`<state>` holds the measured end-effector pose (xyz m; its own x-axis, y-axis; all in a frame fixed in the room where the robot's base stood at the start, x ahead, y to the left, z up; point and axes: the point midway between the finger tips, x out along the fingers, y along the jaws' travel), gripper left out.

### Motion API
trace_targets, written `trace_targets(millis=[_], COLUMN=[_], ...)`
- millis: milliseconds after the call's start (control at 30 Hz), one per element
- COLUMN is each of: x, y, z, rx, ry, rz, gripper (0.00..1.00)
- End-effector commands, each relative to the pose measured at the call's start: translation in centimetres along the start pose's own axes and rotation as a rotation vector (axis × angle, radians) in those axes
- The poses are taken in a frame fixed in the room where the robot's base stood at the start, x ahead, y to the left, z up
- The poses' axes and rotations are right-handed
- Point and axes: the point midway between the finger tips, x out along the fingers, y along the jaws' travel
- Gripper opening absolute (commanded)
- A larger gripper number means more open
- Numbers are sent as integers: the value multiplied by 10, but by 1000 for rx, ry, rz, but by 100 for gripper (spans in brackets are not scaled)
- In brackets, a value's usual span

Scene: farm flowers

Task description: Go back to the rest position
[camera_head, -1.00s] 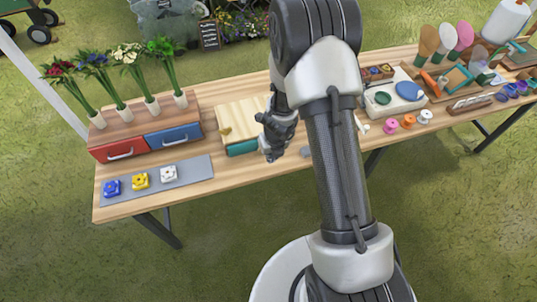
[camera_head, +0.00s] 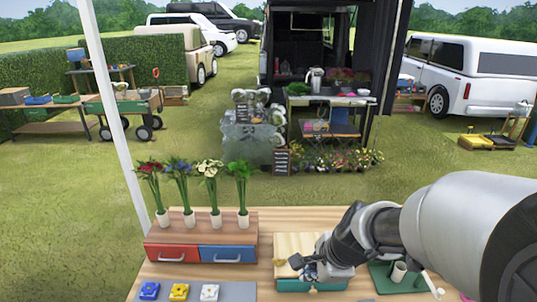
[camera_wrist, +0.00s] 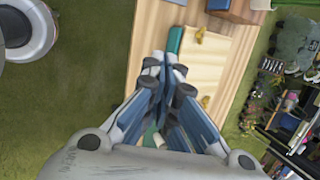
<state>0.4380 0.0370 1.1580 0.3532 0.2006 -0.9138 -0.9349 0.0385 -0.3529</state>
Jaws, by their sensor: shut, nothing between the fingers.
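My gripper (camera_head: 310,268) is above the wooden table (camera_head: 270,222), close to the front of a light wooden box with a teal drawer (camera_head: 300,243). In the wrist view my gripper (camera_wrist: 163,68) points at the same box, whose pale slatted top (camera_wrist: 212,65) and teal front (camera_wrist: 175,40) show. The fingers are shut with nothing between them. Whether they touch the box cannot be told. My arm comes in from the right and covers much of the table's right side.
A chest with a red drawer (camera_head: 171,253) and a blue drawer (camera_head: 227,254) stands at left, with several flower vases on top. A green board with a cup (camera_head: 398,272) is at right. A white post (camera_head: 117,110) rises at left.

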Motion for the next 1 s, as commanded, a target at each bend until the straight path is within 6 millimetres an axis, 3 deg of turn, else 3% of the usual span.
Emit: trace_targets(millis=[33,200,333,500,700,1000], x=[-19,-73,-104,-126,-136,-137], y=[10,56,97,139,160,161], z=[6,12,6,-8,-17,-18], rx=[-156,-688,-1066,-1424,-1598,-1609], ry=[0,35,89,158,194,195], rz=[-13,-7,20,79,125,129], gripper=[0,0,0,0,0,0])
